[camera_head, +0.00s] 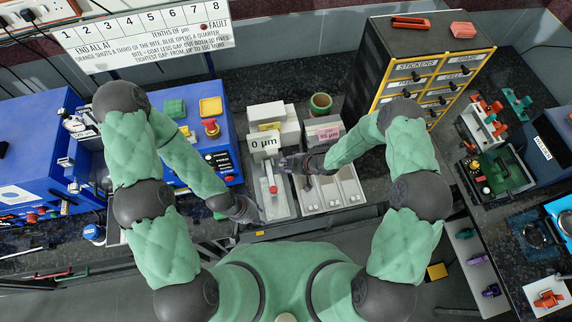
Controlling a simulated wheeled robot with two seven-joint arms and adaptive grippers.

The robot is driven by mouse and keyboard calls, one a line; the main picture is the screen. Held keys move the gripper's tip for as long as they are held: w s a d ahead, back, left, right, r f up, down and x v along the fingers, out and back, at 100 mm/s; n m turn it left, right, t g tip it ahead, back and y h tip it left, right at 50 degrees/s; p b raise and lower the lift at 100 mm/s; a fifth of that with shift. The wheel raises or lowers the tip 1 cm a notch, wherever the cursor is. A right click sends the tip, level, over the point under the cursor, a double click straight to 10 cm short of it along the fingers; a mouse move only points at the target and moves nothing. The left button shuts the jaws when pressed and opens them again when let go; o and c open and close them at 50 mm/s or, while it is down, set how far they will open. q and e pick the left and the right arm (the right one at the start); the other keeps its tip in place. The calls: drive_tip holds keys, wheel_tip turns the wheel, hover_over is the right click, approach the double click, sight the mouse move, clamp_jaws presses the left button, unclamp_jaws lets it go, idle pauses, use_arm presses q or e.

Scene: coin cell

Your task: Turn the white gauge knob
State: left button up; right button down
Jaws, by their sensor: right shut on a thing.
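The white gauge (268,200) stands at the middle of the bench, with a display reading "0 µm" (264,144) and a red-tipped bar on its bed. My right gripper (284,163) reaches in from the right to the gauge's right side, just below the display. It is shut at the place of the knob, and the fingers hide the knob, so its angle cannot be told. My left gripper (256,215) is low at the gauge's front left corner, apart from the knob; its fingers are too small to tell open from shut.
A second white unit with a pink label (328,134) stands right of the gauge, with a green-rimmed pot (320,103) behind. A blue machine (200,135) with a red button is to the left. A drawer cabinet (425,75) stands back right. A rule sign (145,40) hangs behind.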

drive_tip(key=shift+s+a+f, duration=0.1)
drive_tip(key=shift+s+a, duration=0.05)
drive_tip(key=shift+s, duration=0.2)
drive_tip(key=c, duration=1.1)
unclamp_jaws()
drive_tip(key=shift+a, duration=0.1)
drive_tip(key=shift+w, duration=0.15)
drive_tip(key=shift+d, duration=0.2)
drive_tip(key=shift+d+r, duration=0.15)
drive_tip(key=shift+r, duration=0.2)
drive_tip(key=v, duration=1.1)
drive_tip(key=shift+r, duration=0.1)
